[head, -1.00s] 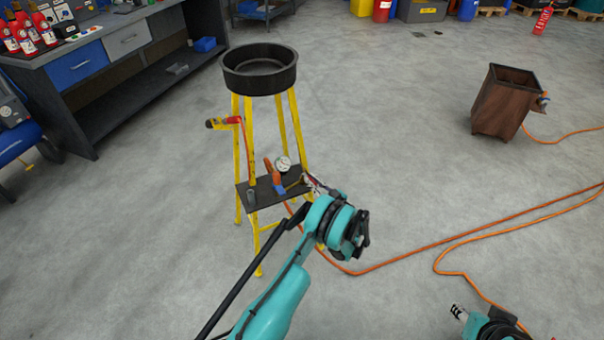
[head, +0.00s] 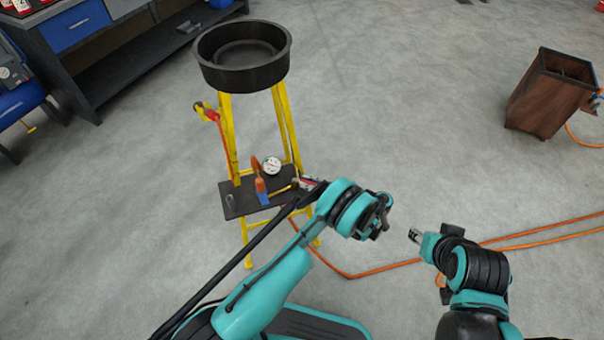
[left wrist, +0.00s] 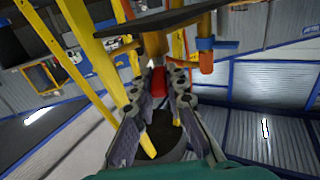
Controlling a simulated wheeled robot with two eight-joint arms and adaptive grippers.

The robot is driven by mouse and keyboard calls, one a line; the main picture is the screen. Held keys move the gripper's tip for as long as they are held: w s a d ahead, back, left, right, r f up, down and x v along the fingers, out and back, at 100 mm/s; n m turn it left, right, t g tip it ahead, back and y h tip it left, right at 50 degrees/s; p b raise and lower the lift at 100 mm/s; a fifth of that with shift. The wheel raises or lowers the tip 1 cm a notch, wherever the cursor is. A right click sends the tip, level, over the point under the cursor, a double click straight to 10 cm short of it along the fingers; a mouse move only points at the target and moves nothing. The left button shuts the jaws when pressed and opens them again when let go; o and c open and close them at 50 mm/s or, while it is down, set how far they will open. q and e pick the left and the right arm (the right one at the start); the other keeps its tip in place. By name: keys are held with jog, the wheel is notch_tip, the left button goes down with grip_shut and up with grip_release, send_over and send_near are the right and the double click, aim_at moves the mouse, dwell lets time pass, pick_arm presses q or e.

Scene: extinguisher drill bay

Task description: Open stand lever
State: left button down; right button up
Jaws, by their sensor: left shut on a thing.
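The yellow-legged stand (head: 230,130) carries a round black pan (head: 240,77) on top and a dark shelf (head: 237,207) lower down. On the shelf are a white-faced gauge (head: 272,165) and an upright orange handle with a blue lower part (head: 257,180). My left gripper (head: 312,184) is at the shelf's right end. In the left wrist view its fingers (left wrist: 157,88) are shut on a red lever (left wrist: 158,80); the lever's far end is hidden. My right gripper (head: 415,236) is at the lower right, apart from the stand; its jaw opening is too small to judge.
A brown bin (head: 547,95) stands at the right. An orange hose (head: 385,268) runs over the floor from the stand to the right. A workbench with a blue drawer (head: 80,25) is at the upper left. The floor between stand and bin is clear.

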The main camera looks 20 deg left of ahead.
aim_at(309, 182)
pick_arm(q)
jog(key=shift+w, duration=0.15)
jog(key=shift+a, duration=0.1)
jog(key=c, duration=1.5)
grip_release()
jog(key=shift+c, duration=0.2)
notch_tip(309, 182, up, 10)
jog(key=shift+c, duration=0.2)
